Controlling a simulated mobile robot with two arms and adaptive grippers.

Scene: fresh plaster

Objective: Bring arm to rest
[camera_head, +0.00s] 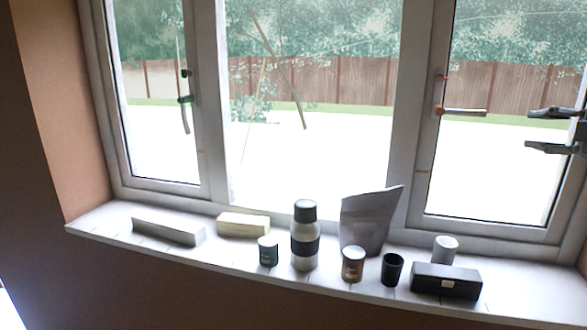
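My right gripper (540,130) comes in from the right edge of the head view, in front of the right window pane. Its two dark fingers point left and stand apart, with nothing between them. It is above the windowsill (330,283) and clear of the objects there. The rest of the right arm is out of the picture. My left gripper is not in view.
On the sill stand a grey bottle (305,236), a grey pouch (367,222), several small cans and cups, a black box (446,281), a cream block (243,224) and a long grey box (168,231). A window handle (461,111) sticks out left of the gripper.

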